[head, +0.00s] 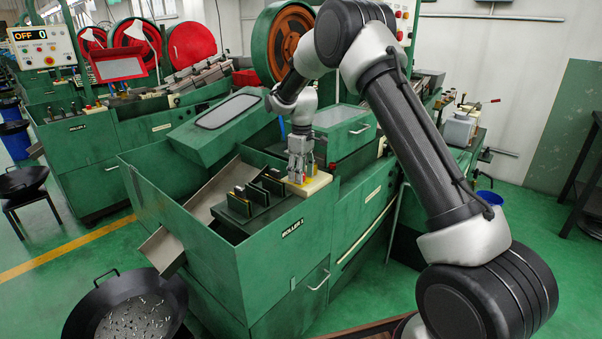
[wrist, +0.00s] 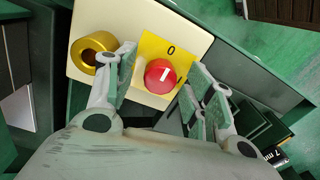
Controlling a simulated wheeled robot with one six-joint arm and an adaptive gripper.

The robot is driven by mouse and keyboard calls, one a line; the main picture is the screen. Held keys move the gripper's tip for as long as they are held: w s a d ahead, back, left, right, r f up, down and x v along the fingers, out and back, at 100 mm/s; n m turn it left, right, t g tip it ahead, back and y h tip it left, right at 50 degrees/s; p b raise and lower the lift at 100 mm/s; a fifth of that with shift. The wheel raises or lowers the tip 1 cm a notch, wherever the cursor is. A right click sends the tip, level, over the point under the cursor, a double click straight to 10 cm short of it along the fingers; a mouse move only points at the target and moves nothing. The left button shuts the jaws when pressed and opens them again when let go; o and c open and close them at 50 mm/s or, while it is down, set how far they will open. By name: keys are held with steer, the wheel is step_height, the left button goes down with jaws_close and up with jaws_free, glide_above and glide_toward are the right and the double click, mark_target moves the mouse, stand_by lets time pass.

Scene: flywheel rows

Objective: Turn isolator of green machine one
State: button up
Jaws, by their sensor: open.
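The green machine (head: 215,245) with a label that seems to read "ROLLER 1" stands in the middle of the head view. A cream box (head: 318,184) sits on its top edge. In the wrist view the isolator is a round red knob (wrist: 160,76) with a white mark, on a yellow plate (wrist: 153,45) printed "0". A gold ring-shaped part (wrist: 94,52) sits to its left on the box. My gripper (head: 299,174) is over the box. In the wrist view its open fingers (wrist: 162,80) stand on either side of the knob, with gaps visible; contact cannot be told.
Dark upright blocks (head: 258,192) stand on the machine top left of my gripper. A tilted metal chute (head: 161,250) leads towards a black pan (head: 128,305) of small parts. A slanted green cover (head: 228,112) and an orange wheel (head: 287,42) are behind.

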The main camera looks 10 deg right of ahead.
step_height(320, 180, up, 12)
stand_by(0.5)
steer(key=shift+w+d, duration=0.1)
steer(key=shift+w, duration=0.05)
steer(key=s+d+f+m, duration=0.1)
steer(key=s+f+m, duration=0.2)
steer(key=s+f, duration=0.1)
steer(key=s+d+r+m+t, duration=0.1)
steer(key=s+d+r, duration=0.3)
steer(key=s, duration=0.9)
steer(key=s+d+r+m+t, duration=0.2)
steer(key=s+d+r, duration=0.3)
steer(key=s, duration=0.9)
steer(key=s+d+r+m+t, duration=0.1)
steer(key=s+d+r+m, duration=0.2)
steer(key=s, duration=1)
steer(key=shift+s+d+r+t, duration=0.15)
steer(key=shift+d+r+t, duration=0.15)
steer(key=shift+d+r, duration=0.45)
